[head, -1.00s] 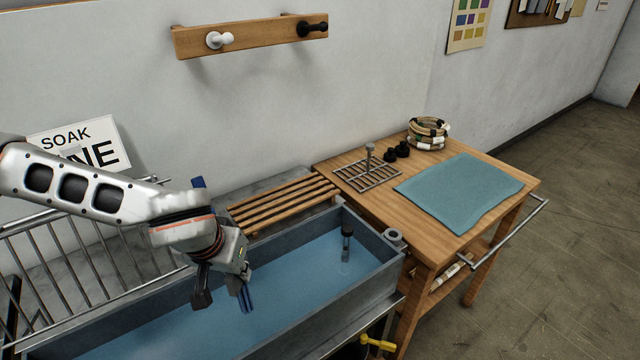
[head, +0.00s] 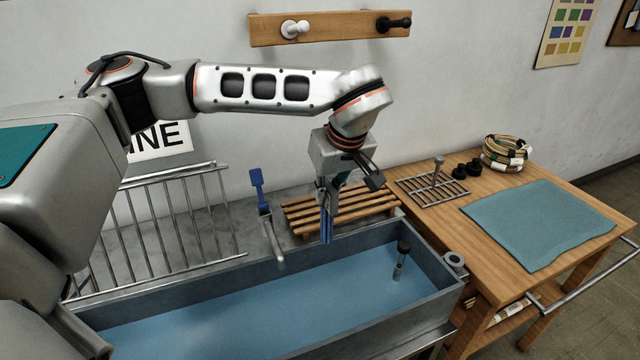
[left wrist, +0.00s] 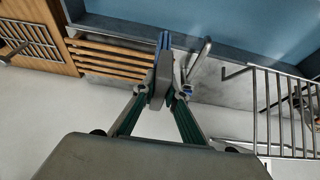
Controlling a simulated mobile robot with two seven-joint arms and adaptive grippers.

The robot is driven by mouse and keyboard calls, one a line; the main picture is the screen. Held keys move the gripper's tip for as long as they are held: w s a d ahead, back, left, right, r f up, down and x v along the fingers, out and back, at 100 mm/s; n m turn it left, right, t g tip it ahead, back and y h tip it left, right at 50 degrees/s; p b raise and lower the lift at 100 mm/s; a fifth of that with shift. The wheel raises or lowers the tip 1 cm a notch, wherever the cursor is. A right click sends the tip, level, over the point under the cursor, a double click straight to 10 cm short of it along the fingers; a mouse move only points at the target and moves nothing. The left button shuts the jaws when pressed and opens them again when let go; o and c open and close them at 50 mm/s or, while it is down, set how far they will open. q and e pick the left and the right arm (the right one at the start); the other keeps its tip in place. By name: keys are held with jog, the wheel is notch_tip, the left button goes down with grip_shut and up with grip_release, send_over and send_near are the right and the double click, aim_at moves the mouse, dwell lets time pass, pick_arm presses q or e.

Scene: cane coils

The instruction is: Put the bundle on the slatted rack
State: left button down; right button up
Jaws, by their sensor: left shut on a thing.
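My left gripper (head: 340,188) hangs pointing down in front of the slatted rack (head: 372,204), near its left part. The wooden slats (left wrist: 105,58) lie to the left there. The gripper and bundle hide part of the rack in the head view. I cannot tell whether the bundle touches it. My right gripper is not in view.
A water-filled trough (head: 250,310) lies in front of the rack. A blue-handled lever (head: 257,180) and a metal rail rack (head: 165,220) stand left. The wooden table (head: 440,215) at right holds a metal grate (head: 425,190), a cane coil (head: 503,155) and a teal mat (head: 540,220).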

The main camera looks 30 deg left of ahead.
pick_arm(q)
jog(key=w+a+f+p, duration=0.3)
jog(key=w+a, duration=0.7)
jog(key=a, duration=0.1)
jog(key=shift+w+a+f, duration=0.15)
jog(key=shift+a+f, duration=0.1)
jog(key=shift+a, duration=0.1)
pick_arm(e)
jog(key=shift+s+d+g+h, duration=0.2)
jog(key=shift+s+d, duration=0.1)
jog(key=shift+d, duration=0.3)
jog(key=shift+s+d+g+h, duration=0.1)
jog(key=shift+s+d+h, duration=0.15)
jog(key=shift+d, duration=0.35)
pick_arm(q)
jog(key=shift+f, duration=0.1)
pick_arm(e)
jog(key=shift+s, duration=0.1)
pick_arm(q)
jog(key=c, duration=2)
grip_release()
jog(key=shift+f, duration=0.1)
jog(key=shift+c, duration=0.2)
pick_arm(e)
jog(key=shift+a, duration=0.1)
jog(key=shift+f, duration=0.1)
